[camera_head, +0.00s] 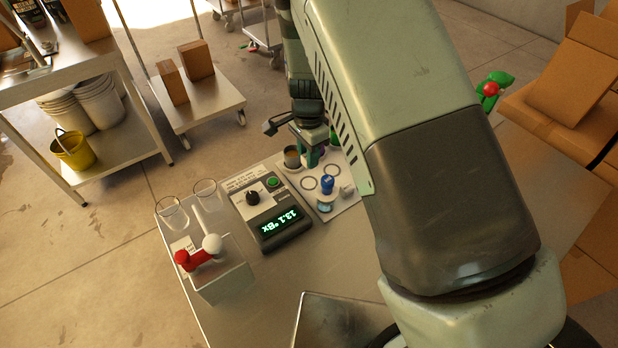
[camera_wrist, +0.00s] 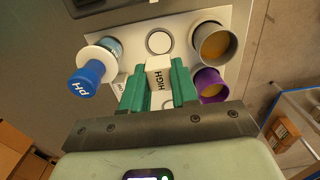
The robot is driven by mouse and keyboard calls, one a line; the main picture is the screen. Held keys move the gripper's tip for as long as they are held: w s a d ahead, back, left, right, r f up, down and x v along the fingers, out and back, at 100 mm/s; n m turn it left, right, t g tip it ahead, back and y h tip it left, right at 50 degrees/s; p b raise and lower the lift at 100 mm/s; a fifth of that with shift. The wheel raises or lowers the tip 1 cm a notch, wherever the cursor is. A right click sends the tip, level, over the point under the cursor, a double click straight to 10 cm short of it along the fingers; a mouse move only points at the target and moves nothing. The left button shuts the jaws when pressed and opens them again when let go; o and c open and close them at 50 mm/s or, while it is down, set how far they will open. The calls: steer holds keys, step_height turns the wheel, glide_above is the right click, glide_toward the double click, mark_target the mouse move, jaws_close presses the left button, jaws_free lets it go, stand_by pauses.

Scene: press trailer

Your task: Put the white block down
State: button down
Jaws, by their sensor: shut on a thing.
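My gripper (camera_wrist: 158,85) is shut on the white block (camera_wrist: 159,88), which stands between the green fingers with the word HIGH on its face. Below and beyond the block is a white board (camera_wrist: 180,22) with a printed ring (camera_wrist: 159,41) that is empty. In the head view my gripper (camera_head: 312,157) is over the far part of the board (camera_head: 345,207); the held block cannot be made out there. I cannot tell whether the block touches the board.
A blue-capped pH piece (camera_wrist: 86,78) stands left of the fingers. A grey cup (camera_wrist: 213,42) and a purple cup (camera_wrist: 209,84), both with orange contents, stand close on the right. A meter (camera_head: 267,212) with a lit display sits beside the board.

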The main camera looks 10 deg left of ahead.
mark_target(309, 183)
step_height(309, 183, down, 8)
steer(key=shift+d+r, duration=0.1)
steer(key=shift+r, duration=0.05)
stand_by(0.4)
steer(key=c, duration=0.9)
jaws_free()
steer(key=shift+o, duration=0.2)
step_height(309, 183, up, 12)
steer(key=shift+r, duration=0.15)
